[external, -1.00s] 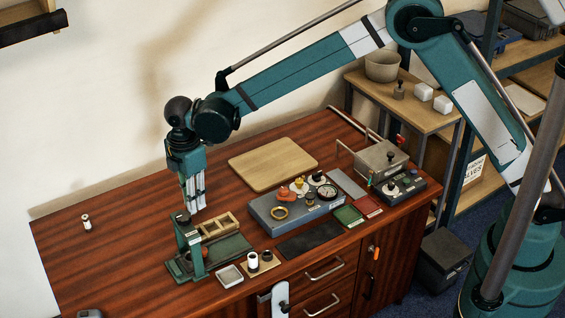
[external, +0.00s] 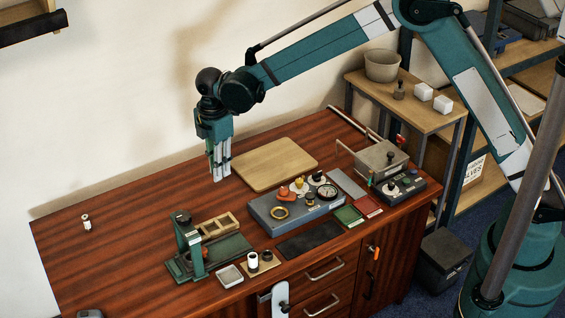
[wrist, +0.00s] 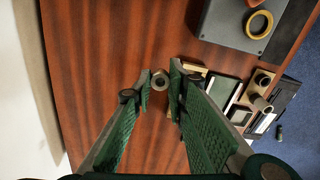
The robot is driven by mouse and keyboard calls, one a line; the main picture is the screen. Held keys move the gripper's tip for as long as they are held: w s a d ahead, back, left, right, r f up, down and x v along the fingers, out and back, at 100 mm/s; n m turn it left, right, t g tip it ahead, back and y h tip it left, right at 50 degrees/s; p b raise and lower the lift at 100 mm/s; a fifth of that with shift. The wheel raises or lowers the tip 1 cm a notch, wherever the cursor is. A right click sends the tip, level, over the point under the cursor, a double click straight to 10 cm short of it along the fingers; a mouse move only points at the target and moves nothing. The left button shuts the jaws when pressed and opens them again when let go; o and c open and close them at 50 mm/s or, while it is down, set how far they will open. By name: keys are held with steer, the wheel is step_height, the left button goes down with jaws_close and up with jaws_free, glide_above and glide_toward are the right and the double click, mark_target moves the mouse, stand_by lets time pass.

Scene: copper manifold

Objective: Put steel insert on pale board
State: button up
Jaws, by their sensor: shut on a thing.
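The steel insert (wrist: 160,80) shows in the wrist view as a small grey ring between my fingertips. My gripper (external: 221,178) is shut on it, with the fingers pointing down. In the external view the insert is too small or too hidden to make out. The pale board (external: 275,164) is a light wooden rectangle with rounded corners, lying flat at the back of the table. My gripper is just left of the board's left edge in the external view and appears to be above the table. The board is not visible in the wrist view.
A blue-grey fixture block (external: 296,203) with rings and a gauge stands in front of the board. A green press stand (external: 190,246) and a wooden divided tray (external: 217,226) are at front left. A small white spool (external: 86,222) stands far left. The table's left side is largely clear.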

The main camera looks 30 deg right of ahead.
glide_above(273, 162)
steer(key=shift+r+p, duration=0.3)
steer(key=shift+r, duration=0.05)
steer(key=shift+w, duration=0.1)
steer(key=shift+f+b, duration=0.6)
steer(key=shift+f, duration=2.5)
steer(key=shift+f+b, duration=0.4)
steer(key=shift+f, duration=1.5)
steer(key=shift+f, duration=0.15)
steer(key=o, duration=0.8)
steer(key=shift+c, duration=0.2)
